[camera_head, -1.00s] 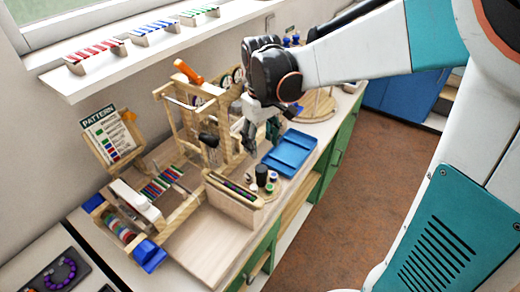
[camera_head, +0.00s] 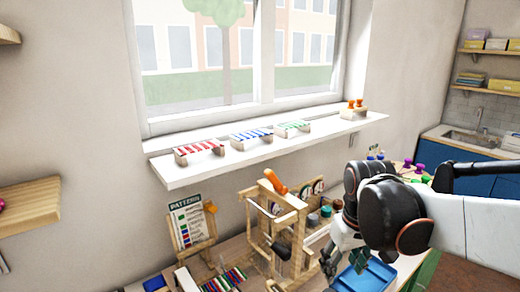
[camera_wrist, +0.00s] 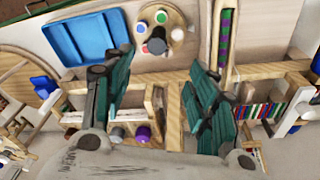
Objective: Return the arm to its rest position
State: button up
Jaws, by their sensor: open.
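My gripper (camera_head: 343,264) is at the lower right of the head view, partly cut by the bottom edge, just left of the blue tray (camera_head: 366,276). In the wrist view my gripper (camera_wrist: 160,95) shows two green-padded fingers spread wide apart with nothing held between them. Beyond the fingers are the blue tray (camera_wrist: 84,38) and a round wooden holder (camera_wrist: 178,40) with several small pots. My arm comes in from the right edge of the head view.
A wooden frame (camera_head: 290,245) with an orange handle stands left of my gripper. A window shelf (camera_head: 270,148) with several striped racks runs above. A sink counter (camera_head: 475,143) is at the far right.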

jog(key=s+r+m+t, duration=0.1)
jog(key=s+t, duration=0.4)
jog(key=s, duration=0.6)
jog(key=shift+r+m, duration=0.4)
jog(key=shift+m, duration=0.4)
